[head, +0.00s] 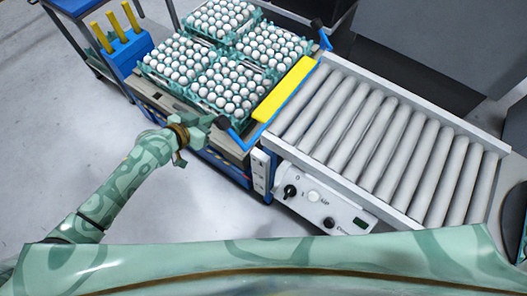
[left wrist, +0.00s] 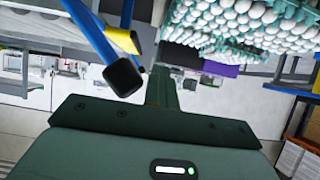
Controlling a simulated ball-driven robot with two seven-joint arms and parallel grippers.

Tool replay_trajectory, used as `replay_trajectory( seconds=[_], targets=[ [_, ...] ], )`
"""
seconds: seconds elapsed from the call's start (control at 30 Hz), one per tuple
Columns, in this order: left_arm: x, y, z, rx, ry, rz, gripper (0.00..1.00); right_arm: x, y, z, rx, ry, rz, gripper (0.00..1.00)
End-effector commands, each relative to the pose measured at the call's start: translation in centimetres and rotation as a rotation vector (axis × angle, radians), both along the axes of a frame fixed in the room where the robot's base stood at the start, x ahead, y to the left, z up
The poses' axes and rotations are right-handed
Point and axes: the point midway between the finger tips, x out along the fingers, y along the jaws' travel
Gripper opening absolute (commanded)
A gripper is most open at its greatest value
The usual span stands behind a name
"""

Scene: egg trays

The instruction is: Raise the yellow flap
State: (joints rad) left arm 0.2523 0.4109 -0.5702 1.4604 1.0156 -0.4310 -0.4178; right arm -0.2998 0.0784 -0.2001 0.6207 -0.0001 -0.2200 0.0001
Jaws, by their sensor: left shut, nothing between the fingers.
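The yellow flap (head: 286,89) is a long narrow bar along the left end of the roller conveyor, beside the egg trays. A blue lever (head: 235,136) with a black grip (head: 222,122) sticks out at its near end, and another blue lever (head: 325,39) at its far end. My left gripper (head: 207,123) is shut and empty, close to the near lever's black grip; I cannot tell whether they touch. In the left wrist view my shut fingers (left wrist: 163,88) point past the black grip (left wrist: 123,77), and a yellow part (left wrist: 124,38) shows behind it. My right gripper is out of view.
Teal trays (head: 257,97) full of white eggs stand on the table left of the flap. The roller conveyor (head: 375,132) is empty. A control panel (head: 318,196) faces its near side. A blue holder (head: 124,50) with yellow handles stands at the back left. Floor at left is clear.

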Motion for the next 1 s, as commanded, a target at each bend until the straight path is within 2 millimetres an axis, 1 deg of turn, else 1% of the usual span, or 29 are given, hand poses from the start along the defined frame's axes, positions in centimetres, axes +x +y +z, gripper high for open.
replay_trajectory(
  seconds=[0.03,0.23,1.0],
  targets=[
    [-0.5,-0.6,0.2,-0.001,0.004,-0.004,0.0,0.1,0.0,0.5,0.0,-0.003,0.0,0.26],
    [-1.9,-2.3,-0.1,-0.002,0.009,-0.011,0.0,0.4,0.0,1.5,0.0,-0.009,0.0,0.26],
    [-5.9,-7.6,0.0,-0.003,0.005,-0.005,0.0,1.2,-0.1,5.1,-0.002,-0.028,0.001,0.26]
  ],
)
